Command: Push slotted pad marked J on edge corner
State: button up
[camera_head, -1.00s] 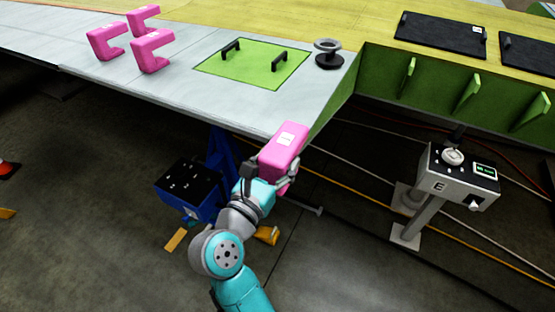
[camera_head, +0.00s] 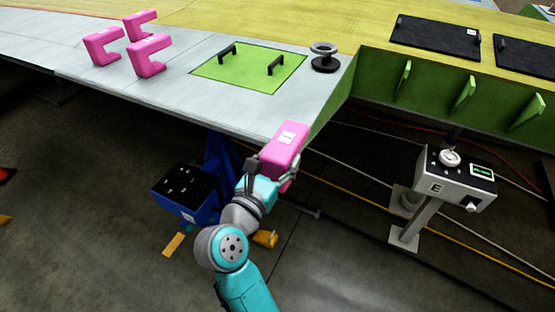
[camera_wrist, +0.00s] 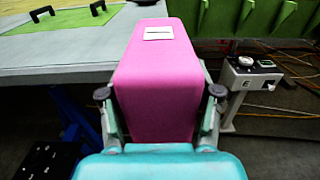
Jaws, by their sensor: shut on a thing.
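A pink pad (camera_head: 285,144) with a small white label is held in my gripper (camera_head: 272,168). The label's marking is too small to read. In the wrist view the pad (camera_wrist: 158,85) sits between both fingers of my gripper (camera_wrist: 161,105), which are shut on its sides. The pad is at the near corner of the grey wing panel (camera_head: 240,112), by the green side wall. Its far end meets or overlaps the panel edge in the picture; whether the slot is around the edge is hidden. Several other pink slotted pads (camera_head: 150,55) stand on the panel at the upper left.
A green hatch plate (camera_head: 250,66) with two black handles and a black round fitting (camera_head: 324,58) lie on the panel. A grey pedestal box marked E (camera_head: 455,178) stands to the right. A blue stand with a black top (camera_head: 184,188) is below the panel, left of my arm.

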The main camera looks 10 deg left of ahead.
jog(key=shift+x, duration=1.25)
jog(key=shift+f, duration=0.1)
jog(key=o, duration=1.2)
jog(key=shift+s, duration=0.1)
jog(key=v, duration=1.1)
jog(key=shift+s+a, duration=0.15)
jog(key=shift+s, duration=0.2)
